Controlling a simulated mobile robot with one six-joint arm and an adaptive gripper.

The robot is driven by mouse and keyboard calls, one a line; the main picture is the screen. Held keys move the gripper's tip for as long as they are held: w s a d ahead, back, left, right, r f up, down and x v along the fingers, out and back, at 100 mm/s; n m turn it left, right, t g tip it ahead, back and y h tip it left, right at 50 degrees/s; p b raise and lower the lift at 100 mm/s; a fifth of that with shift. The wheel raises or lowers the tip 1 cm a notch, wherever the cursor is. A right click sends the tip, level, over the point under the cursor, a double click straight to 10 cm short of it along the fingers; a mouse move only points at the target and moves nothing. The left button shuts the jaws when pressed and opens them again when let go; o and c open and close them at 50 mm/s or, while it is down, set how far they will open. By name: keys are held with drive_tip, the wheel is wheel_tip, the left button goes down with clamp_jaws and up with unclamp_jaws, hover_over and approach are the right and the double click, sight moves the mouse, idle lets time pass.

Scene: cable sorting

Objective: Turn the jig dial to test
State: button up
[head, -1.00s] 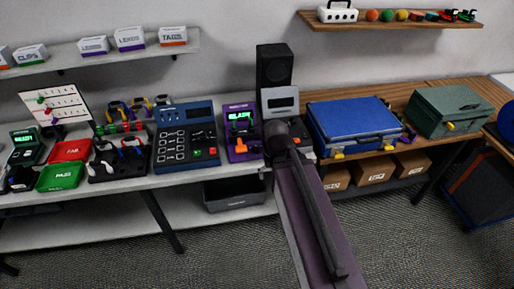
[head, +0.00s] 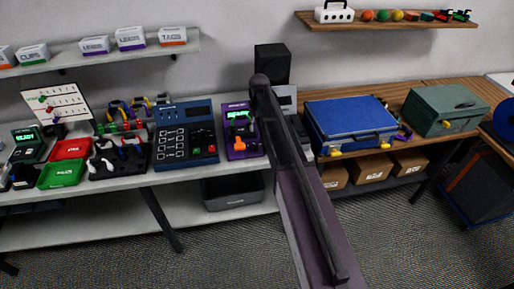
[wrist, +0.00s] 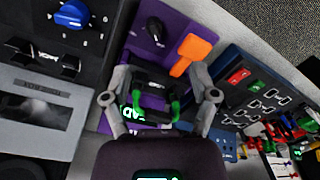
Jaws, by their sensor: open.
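The purple jig (head: 240,146) stands on the bench in the head view, with a green-lit screen and an orange lever (head: 238,145). The wrist view shows its purple face (wrist: 140,45), the black pointer dial (wrist: 155,29) and the orange lever (wrist: 193,50) beside it. My gripper (wrist: 156,102) is open, its green-tipped fingers apart over the jig's screen end. The dial is beyond the fingertips, apart from them. A black part of the jig lies near the fingers, and the screen is partly covered. I cannot read the dial's setting.
A dark unit with a blue knob (wrist: 72,14) adjoins the jig. On its other side is a dark blue panel (head: 186,137) with red and green buttons. Red (head: 71,149) and green (head: 62,173) trays are at left; a blue case (head: 350,122) is at right.

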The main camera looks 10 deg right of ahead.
sight(256, 145)
drive_tip(key=shift+w+n, duration=0.3)
drive_tip(key=shift+w, duration=0.85)
drive_tip(key=shift+f, duration=0.2)
drive_tip(key=f+b, duration=1.3)
drive_tip(key=shift+s+a+f+b, duration=0.2)
drive_tip(key=shift+a+b, duration=0.05)
drive_tip(key=shift+b, duration=0.15)
clamp_jaws()
